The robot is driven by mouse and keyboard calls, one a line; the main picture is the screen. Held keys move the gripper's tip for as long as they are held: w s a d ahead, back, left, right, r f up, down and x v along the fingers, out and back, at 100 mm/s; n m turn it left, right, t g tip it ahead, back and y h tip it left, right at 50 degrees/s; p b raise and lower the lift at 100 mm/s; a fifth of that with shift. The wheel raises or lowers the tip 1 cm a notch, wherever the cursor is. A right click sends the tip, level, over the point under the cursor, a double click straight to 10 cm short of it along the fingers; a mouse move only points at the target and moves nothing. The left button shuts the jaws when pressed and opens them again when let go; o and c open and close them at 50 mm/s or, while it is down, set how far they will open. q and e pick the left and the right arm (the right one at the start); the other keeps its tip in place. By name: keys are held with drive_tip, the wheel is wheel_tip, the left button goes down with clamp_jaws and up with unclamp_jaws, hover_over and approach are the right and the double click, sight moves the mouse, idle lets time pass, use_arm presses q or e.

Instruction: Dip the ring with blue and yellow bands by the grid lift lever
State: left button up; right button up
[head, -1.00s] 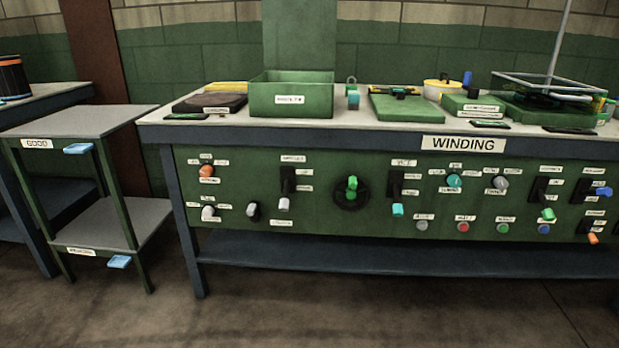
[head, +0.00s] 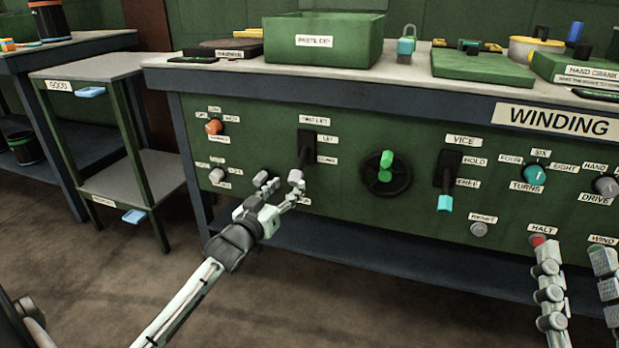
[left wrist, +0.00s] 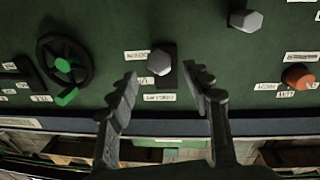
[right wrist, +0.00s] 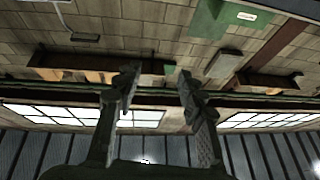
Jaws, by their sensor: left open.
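The grid lift lever (head: 305,153) is on the green front panel, its black stem pointing down to a pale knob. My left gripper (head: 280,182) is open just in front of the knob, one finger overlapping it in the head view. In the left wrist view the pale knob (left wrist: 160,63) shows beyond and between the spread fingertips (left wrist: 160,80); I cannot tell if they touch it. The green paste dip box (head: 323,53) stands on the bench; its inside is hidden. I cannot make out a ring with blue and yellow bands. My right gripper (head: 574,255) is open and empty.
A dark handwheel (head: 385,173) and the vice lever (head: 446,180) are right of the grid lift lever. An orange knob (head: 213,127) and a grey knob (head: 217,175) are left of it. A two-level stand (head: 80,70) is at left. The floor in front is clear.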

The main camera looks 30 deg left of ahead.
sight(292, 182)
use_arm(q)
drive_tip(key=w, duration=0.4)
drive_tip(key=w+b, duration=0.1)
drive_tip(key=w, duration=0.1)
drive_tip(key=shift+a, duration=0.4)
use_arm(e)
drive_tip(key=shift+s+d+r+t, duration=0.2)
drive_tip(key=shift+r+t, duration=0.2)
drive_tip(key=shift+r, duration=0.05)
drive_tip(key=shift+s+d+r+t, duration=0.15)
drive_tip(key=shift+s+r+t, duration=0.05)
drive_tip(key=shift+r+t, duration=0.25)
use_arm(q)
drive_tip(key=shift+c, duration=0.2)
clamp_jaws()
